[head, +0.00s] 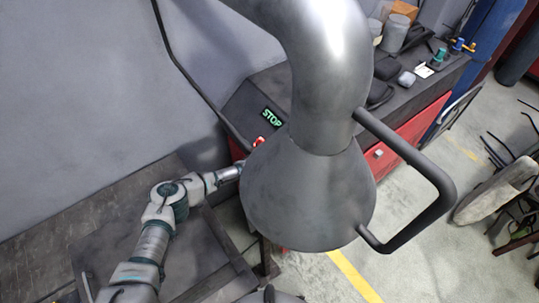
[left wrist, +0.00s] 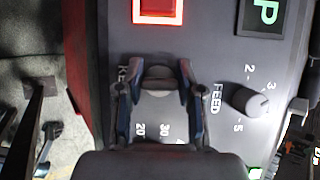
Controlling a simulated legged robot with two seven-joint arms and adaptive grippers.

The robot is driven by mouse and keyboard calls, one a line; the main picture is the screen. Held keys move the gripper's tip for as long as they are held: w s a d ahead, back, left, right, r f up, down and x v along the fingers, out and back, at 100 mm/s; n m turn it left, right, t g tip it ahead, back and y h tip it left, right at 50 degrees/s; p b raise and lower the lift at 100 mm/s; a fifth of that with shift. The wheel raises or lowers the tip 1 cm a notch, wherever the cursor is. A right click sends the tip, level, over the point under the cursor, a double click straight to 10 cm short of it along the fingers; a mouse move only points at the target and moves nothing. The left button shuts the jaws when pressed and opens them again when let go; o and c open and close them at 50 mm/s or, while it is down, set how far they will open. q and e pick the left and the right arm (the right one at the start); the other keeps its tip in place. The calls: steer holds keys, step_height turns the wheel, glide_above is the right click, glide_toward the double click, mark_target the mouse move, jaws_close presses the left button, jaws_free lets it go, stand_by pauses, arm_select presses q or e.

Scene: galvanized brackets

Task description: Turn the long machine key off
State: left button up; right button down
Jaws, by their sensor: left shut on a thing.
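My left gripper (left wrist: 160,78) shows in the left wrist view, over a dark control panel (left wrist: 215,60). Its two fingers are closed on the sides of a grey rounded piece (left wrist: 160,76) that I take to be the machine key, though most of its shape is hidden. A partly covered label starting with what looks like "K" lies left of the fingers. In the head view my left arm comes in from the left, and its gripper is hidden behind the grey metal hood. My right gripper is not in view.
A grey hood (head: 300,205) with a bent handle (head: 440,190) blocks much of the head view. A lit red button (left wrist: 157,10) and the FEED knob (left wrist: 249,100) sit close to the left gripper.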

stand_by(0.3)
arm_select(q)
steer(key=o, duration=1.2)
steer(key=shift+c, duration=0.2)
steer(key=v, duration=0.7)
steer(key=shift+a+r, duration=0.1)
